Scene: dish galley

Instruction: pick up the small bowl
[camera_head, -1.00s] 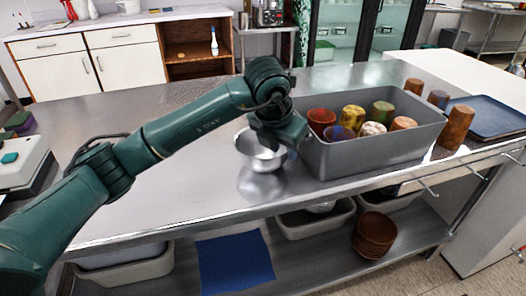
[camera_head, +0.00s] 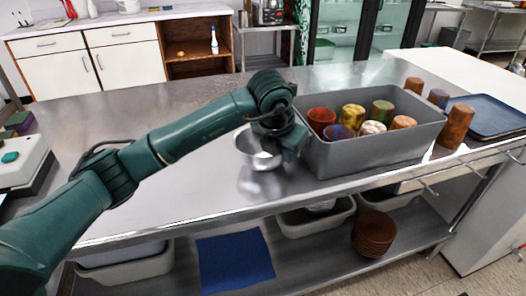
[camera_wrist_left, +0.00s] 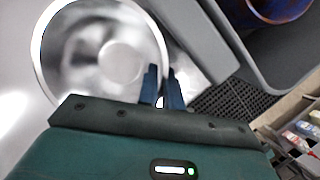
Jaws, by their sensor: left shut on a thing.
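The small bowl (camera_head: 250,148) is shiny metal and sits upright at the steel counter, just left of the grey bin. My left gripper (camera_head: 292,150) is at the bowl's right side, partly covering it in the head view. In the left wrist view the bowl (camera_wrist_left: 75,75) fills the upper left, and the two dark fingers of the left gripper (camera_wrist_left: 162,85) are close together at its rim, shut on it. I cannot tell whether the bowl's base touches the counter. My right gripper is in neither view.
The grey bin (camera_head: 350,158) holds several coloured cups and stands close to the right of my left gripper. Several brown cups, one of them here (camera_head: 456,127), and a dark blue tray (camera_head: 490,117) are farther right. The counter (camera_head: 190,185) left of the bowl is clear.

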